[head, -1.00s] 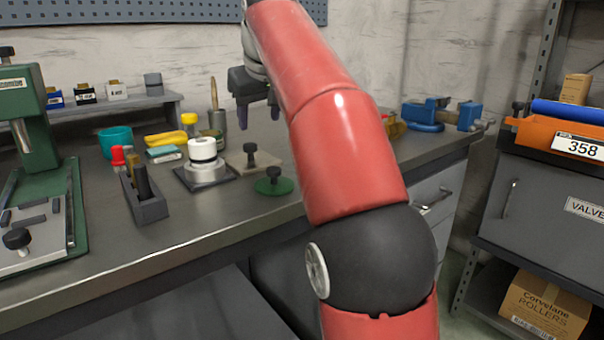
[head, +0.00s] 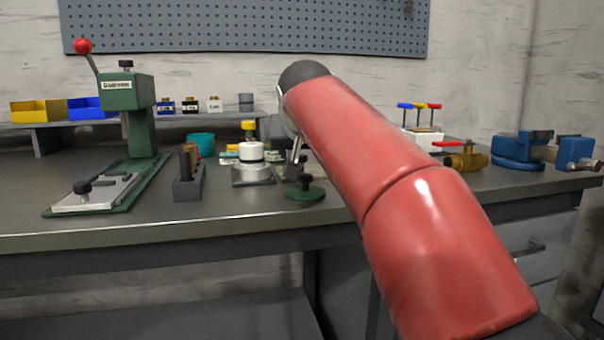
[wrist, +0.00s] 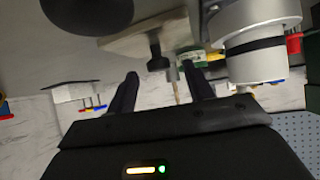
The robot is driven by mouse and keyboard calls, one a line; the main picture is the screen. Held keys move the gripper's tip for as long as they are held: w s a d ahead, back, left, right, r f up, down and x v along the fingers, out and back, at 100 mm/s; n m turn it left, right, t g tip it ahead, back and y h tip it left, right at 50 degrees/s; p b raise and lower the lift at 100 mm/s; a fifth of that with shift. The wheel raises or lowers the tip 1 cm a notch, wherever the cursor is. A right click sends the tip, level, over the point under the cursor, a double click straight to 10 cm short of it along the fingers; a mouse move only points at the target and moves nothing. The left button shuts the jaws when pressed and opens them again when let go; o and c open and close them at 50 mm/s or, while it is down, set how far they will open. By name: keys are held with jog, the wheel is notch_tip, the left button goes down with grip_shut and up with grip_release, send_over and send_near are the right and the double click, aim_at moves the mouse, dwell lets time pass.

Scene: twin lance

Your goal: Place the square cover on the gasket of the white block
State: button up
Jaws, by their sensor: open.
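The square cover (wrist: 128,38) is a pale flat plate with a black knob (wrist: 157,58), upside down in the wrist view. My gripper (wrist: 160,72) is open and empty, with its two fingers pointing toward the cover. The knob appears between the fingertips in the picture; I see no contact. The white block (head: 420,137) with blue, red and yellow levers stands to the right of my arm. It also shows in the wrist view (wrist: 75,93). I cannot make out its gasket.
A green round cover (head: 306,193) with a knob lies near the square cover. A white cylinder (head: 250,152) stands on a base beside it. A green press (head: 128,115) is at left, a brass valve (head: 465,161) and a blue vise (head: 520,150) at right.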

aim_at(300, 155)
jog(key=x, duration=0.3)
jog(key=shift+f, duration=0.15)
grip_shut()
